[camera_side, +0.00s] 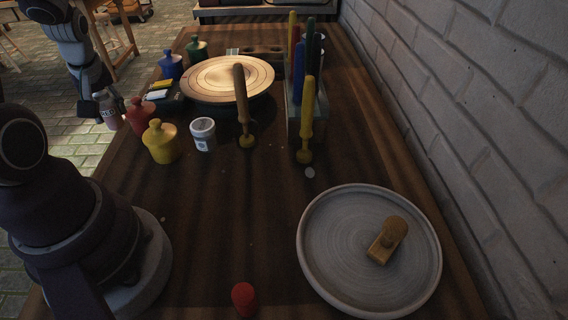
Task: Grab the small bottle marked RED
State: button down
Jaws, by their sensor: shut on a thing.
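A small pinkish bottle with a dark label (109,112) is at the upper left, just left of the red pot; its lettering is too small to read surely. My gripper (99,100) reaches down from the upper left and is shut on this bottle. The bottle looks upright and shows against the tiled floor beside the table's left edge. Part of it is hidden behind the fingers.
Red (141,117), yellow (161,142), blue (171,66) and green (197,49) pots line the left side. A white jar (203,134), wooden wheel (205,77) and tool rack (292,122) stand nearby. A grey plate (328,285) and red cap (243,298) are in front.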

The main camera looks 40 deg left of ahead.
jog(key=shift+r, duration=1.2)
jog(key=shift+r, duration=0.1)
